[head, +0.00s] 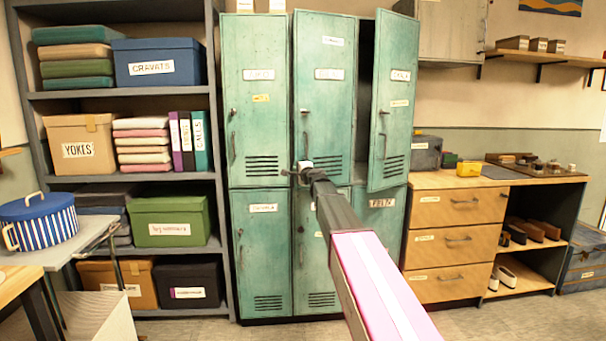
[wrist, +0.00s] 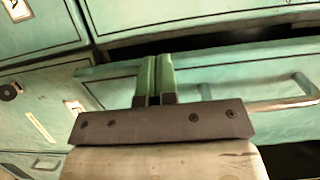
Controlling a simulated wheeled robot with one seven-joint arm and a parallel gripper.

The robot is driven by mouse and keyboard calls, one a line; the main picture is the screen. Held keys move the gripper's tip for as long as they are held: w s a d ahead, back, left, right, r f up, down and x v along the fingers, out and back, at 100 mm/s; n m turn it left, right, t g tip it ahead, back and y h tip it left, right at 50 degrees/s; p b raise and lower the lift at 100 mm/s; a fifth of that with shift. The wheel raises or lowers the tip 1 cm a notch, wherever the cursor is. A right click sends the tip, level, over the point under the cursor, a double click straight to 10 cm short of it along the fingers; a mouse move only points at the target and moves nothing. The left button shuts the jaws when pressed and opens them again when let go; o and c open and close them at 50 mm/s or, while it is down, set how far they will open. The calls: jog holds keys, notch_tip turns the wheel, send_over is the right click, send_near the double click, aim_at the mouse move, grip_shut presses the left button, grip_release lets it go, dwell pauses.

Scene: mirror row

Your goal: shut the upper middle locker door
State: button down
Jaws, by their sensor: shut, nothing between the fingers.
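The upper middle locker door (head: 324,105) is green, with a label, a handle at its left and vents low down. In the wrist view the green fingers (wrist: 155,78) are together and empty, in front of green panels with a dark gap above. A metal handle (wrist: 288,101) is to their right. Contact with the door cannot be made out.
The upper right door (head: 391,120) stands open to a dark interior. The upper left door (head: 254,125) is shut. A shelf with boxes (head: 157,63) is at the left, a wooden drawer unit (head: 455,240) at the right. My arm crosses the lower middle doors.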

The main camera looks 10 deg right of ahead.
jog(key=shift+x, duration=2.4)
jog(key=shift+d, duration=0.15)
